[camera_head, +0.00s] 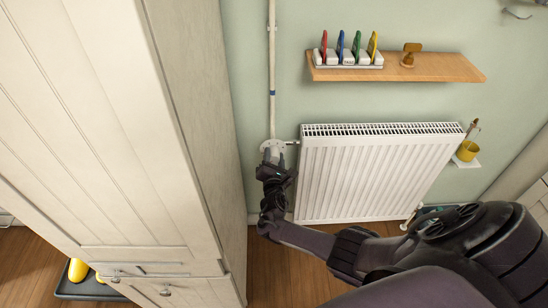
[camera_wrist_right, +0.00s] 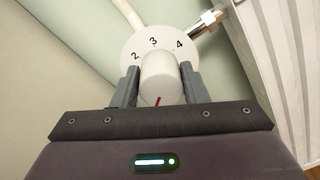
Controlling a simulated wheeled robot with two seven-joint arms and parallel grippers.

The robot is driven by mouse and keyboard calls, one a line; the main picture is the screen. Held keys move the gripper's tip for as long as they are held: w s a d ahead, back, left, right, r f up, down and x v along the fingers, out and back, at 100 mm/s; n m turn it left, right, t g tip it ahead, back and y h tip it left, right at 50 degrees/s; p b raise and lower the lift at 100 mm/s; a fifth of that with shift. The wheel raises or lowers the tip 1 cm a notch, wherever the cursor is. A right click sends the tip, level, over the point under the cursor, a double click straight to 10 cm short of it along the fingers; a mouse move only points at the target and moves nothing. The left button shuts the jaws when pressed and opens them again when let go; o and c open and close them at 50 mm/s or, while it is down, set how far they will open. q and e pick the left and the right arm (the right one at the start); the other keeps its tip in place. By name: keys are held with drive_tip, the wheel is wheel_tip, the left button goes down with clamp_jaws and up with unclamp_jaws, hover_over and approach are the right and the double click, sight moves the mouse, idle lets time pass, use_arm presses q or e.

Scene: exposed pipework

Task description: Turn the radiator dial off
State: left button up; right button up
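The radiator dial is a white round knob (camera_wrist_right: 160,80) with a red pointer mark, in front of a pale disc (camera_wrist_right: 133,50) numbered 2, 3 and 4 in view. The red mark points toward the bottom of the right wrist view, toward my gripper. The lower part of the disc is hidden. My right gripper (camera_wrist_right: 160,88) has one finger on each side of the knob, close against it; it appears closed on it. In the head view my right gripper (camera_head: 272,163) reaches the dial disc (camera_head: 272,146) left of the white radiator (camera_head: 365,175). My left gripper is not in view.
A tall cream cabinet (camera_head: 110,130) stands close left of my right arm. A wooden shelf (camera_head: 430,67) with several coloured items is above the radiator. A yellow cup (camera_head: 467,151) sits on a small ledge at right. A vertical pipe (camera_head: 272,70) runs up from the dial.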

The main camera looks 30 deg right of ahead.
drive_tip(key=o, duration=0.4)
drive_tip(key=p+v, duration=0.2)
drive_tip(key=v, duration=0.6)
idle(0.4)
